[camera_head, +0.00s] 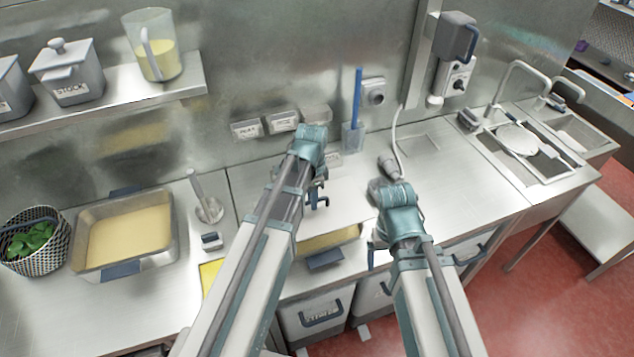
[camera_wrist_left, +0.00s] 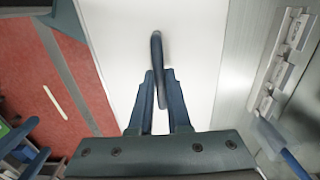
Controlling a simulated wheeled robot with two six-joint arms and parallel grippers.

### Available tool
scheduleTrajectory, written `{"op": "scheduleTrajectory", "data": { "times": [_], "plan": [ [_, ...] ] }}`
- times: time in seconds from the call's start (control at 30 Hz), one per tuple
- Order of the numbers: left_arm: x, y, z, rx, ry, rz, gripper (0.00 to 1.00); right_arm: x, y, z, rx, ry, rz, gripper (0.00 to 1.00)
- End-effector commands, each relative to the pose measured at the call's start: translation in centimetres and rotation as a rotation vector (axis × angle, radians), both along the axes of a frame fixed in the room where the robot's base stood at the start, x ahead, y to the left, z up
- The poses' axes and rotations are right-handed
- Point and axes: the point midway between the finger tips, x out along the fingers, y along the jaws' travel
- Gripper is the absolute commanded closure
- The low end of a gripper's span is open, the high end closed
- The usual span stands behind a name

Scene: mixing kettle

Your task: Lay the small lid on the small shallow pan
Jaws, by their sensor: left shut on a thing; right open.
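My left gripper (camera_head: 318,197) is shut on the dark blue handle (camera_wrist_left: 157,72) of the small lid. The lid is the pale, flat panel under the handle in the left wrist view (camera_wrist_left: 110,45); in the head view it shows as a bright surface (camera_head: 343,206) beside the gripper. The small shallow pan (camera_head: 325,261) is at the counter's front edge, with yellow contents and a dark blue front handle. The lid hides its rear part; I cannot tell whether they touch. My right gripper (camera_head: 374,252) is open, to the right of the pan, partly hidden by its arm.
A larger pan (camera_head: 160,258) with yellow contents stands at left, beside a basket of greens (camera_head: 38,243). A blue-handled tool stands in a holder (camera_head: 352,138) at the wall. A corded grey device (camera_head: 388,166) lies behind my right wrist. Counter towards the sink (camera_head: 520,178) is clear.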

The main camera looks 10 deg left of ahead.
Motion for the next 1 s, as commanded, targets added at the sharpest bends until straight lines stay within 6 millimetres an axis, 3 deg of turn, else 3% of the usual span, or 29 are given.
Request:
{"op": "scheduleTrajectory", "data": {
  "times": [0.37, 0.87, 1.0],
  "plan": [
    [0.0, 0.0, -0.9, 0.0, 0.0, 0.0, 1.0, 0.0, 0.0, -0.9, 0.0, 0.0, 0.002, 0.09],
    [0.0, 0.0, -6.0, 0.0, 0.0, 0.0, 1.0, 0.0, 0.0, -6.0, -0.001, 0.0, 0.005, 0.09],
    [-0.1, 0.0, -5.5, 0.0, 0.0, 0.0, 1.0, 0.0, 0.0, -5.6, -0.001, 0.0, 0.005, 0.09]
  ]
}}
